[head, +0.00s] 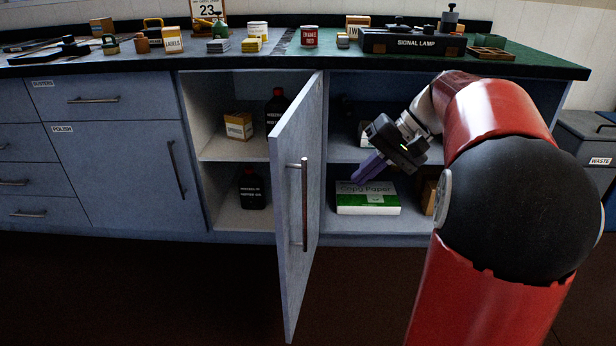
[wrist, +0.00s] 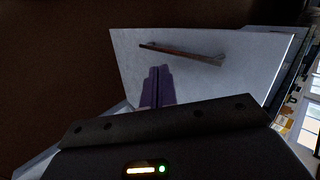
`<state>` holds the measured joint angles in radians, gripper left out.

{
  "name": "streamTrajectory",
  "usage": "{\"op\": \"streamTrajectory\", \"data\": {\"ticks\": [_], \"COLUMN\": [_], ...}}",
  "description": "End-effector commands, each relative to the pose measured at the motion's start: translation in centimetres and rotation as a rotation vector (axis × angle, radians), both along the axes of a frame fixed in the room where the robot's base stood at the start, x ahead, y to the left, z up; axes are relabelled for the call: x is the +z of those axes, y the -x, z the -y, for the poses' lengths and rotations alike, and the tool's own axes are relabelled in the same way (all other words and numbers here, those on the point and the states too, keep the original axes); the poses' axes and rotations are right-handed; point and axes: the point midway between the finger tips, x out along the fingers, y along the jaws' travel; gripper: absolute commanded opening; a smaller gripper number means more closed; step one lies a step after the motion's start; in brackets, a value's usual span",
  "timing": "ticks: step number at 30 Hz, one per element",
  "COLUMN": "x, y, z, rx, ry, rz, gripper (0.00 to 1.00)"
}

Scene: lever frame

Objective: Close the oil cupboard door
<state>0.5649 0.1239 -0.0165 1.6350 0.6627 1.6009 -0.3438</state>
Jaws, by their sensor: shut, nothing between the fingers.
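The open blue-grey door (head: 296,245) stands swung out from the cupboard front, its right edge at the cabinet. Its face with the long bar handle (head: 304,205) looks to the right. The door face also fills the middle of the wrist view (wrist: 205,75), with the handle across its top. My gripper (head: 358,183) has purple fingers, shut and empty, to the right of the door, apart from the handle in the head view. In the wrist view the fingertips (wrist: 160,69) appear in front of the door face; I cannot tell whether they touch it. No oil label is visible.
Left of the door, the open compartment holds black bottles (head: 251,188) and a small box (head: 238,126). Behind my gripper, the open right bay holds a copy paper pack (head: 368,200). The worktop (head: 555,68) above carries several items. The floor before the door is clear.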

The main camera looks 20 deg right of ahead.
Motion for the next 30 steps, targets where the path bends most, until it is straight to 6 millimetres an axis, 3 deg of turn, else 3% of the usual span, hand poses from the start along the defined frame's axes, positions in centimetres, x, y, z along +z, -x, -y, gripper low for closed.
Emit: {"op": "streamTrajectory", "data": {"ticks": [3,9,14,25,30], "x": [0.4,0.3,-1.2,-6.5,-6.1], "y": [-1.5,-2.2,-2.6,-4.2,-5.0], "z": [2.8,3.8,2.2,-3.3,-5.7], "rx": [-0.005,0.003,0.004,0.004,0.004], "ry": [-0.084,-0.131,-0.13,-0.128,-0.127], "rz": [0.017,0.034,0.032,0.031,0.034], "gripper": [0.0,0.0,0.0,0.0,0.0]}}
